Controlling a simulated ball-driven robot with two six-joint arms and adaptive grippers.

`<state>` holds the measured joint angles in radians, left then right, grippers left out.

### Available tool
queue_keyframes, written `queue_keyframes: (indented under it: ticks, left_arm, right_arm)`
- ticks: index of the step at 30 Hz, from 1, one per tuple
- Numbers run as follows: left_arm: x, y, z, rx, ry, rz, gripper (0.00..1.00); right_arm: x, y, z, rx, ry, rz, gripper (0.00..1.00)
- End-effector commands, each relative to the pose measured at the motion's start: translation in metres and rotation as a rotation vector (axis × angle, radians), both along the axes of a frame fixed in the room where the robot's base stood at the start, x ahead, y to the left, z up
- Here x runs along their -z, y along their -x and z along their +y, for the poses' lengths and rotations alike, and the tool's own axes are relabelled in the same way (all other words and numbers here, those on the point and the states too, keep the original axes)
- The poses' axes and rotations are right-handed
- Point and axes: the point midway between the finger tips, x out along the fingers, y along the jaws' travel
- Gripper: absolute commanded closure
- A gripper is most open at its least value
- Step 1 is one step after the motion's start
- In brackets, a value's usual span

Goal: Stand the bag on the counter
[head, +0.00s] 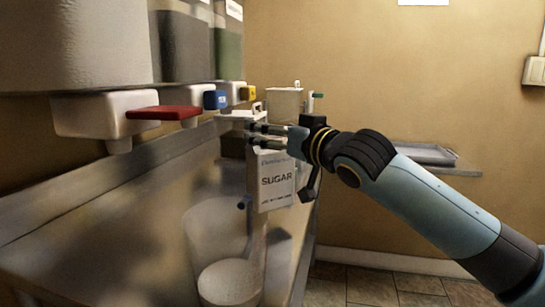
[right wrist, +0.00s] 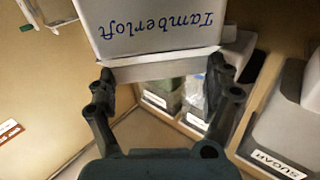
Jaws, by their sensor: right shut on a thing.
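The white bag (head: 277,182) with a SUGAR label hangs upright below the fingers of my right gripper (head: 258,135) in the head view. The gripper is shut on the bag's top. In the right wrist view the bag (right wrist: 150,25) shows blue "Tamberloft" lettering, with its folded top edge between the two fingers (right wrist: 160,70). The bag is near the right edge of the metal counter (head: 120,235). I cannot tell whether its bottom touches the counter. My left gripper is not in view.
A clear pitcher (head: 215,225) stands in front of the bag, partly overlapping it in view. Dispensers with red (head: 165,112), blue (head: 215,99) and yellow (head: 248,92) levers line the left. A pale box (head: 285,101) stands behind. A tray (head: 425,154) lies at right.

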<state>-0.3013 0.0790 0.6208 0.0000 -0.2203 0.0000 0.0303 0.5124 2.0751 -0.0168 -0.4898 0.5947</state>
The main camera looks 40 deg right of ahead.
Motion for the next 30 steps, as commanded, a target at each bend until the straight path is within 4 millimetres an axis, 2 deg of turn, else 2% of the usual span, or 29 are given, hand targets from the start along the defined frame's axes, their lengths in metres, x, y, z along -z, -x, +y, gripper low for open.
queue_keyframes:
  ticks: [5,12,22,23,26,30]
  left_arm:
    - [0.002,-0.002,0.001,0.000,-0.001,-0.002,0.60]
    - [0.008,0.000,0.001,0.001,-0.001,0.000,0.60]
    - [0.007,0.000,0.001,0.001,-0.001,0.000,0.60]
    - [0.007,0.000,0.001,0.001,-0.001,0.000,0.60]
    - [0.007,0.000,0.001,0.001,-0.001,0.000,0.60]
    - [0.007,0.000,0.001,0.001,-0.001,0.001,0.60]
  right_arm:
    - [0.008,-0.004,0.004,-0.001,0.003,-0.001,0.72]
    - [0.042,-0.003,0.004,-0.001,0.003,0.000,0.73]
    - [0.044,-0.003,0.003,-0.001,0.005,-0.001,0.73]
    - [0.044,-0.003,0.003,0.000,0.005,0.001,0.11]
    - [0.044,-0.003,0.003,0.000,0.005,0.001,0.00]
    - [0.044,-0.003,0.003,0.000,0.005,0.001,0.00]
